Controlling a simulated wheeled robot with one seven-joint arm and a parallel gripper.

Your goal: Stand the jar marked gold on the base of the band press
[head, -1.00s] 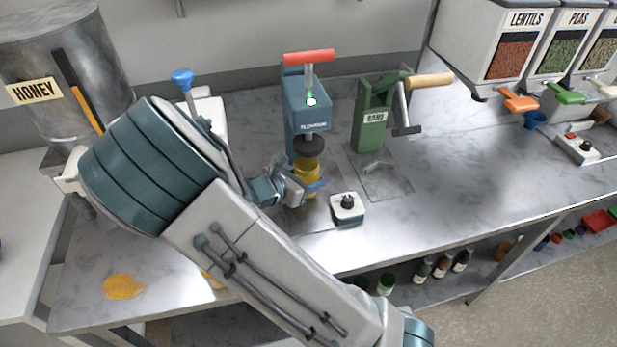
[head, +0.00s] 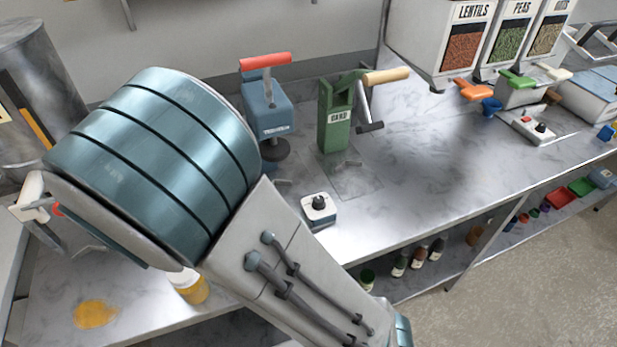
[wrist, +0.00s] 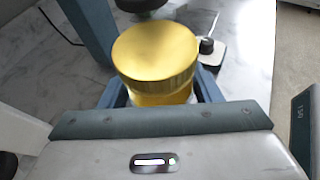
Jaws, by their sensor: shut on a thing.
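A jar with a gold lid (wrist: 155,60) is between my gripper's blue fingers (wrist: 162,92) in the wrist view, and the gripper is shut on it. No marking on the jar is readable. In the head view my arm hides the jar and most of my gripper. The green band press (head: 335,125), labelled BAND, stands right of the teal press (head: 268,108). Its crank has a wooden handle. Its flat base (head: 357,182) lies in front of it and looks bare. In the wrist view, the teal press's upright and dark round plate show beyond the jar.
A white box with a black knob (head: 319,209) sits near the counter's front edge. A white-lidded jar with yellow contents (head: 190,287) and a yellow spill (head: 96,313) are at lower left. Food dispensers (head: 465,50) stand at back right.

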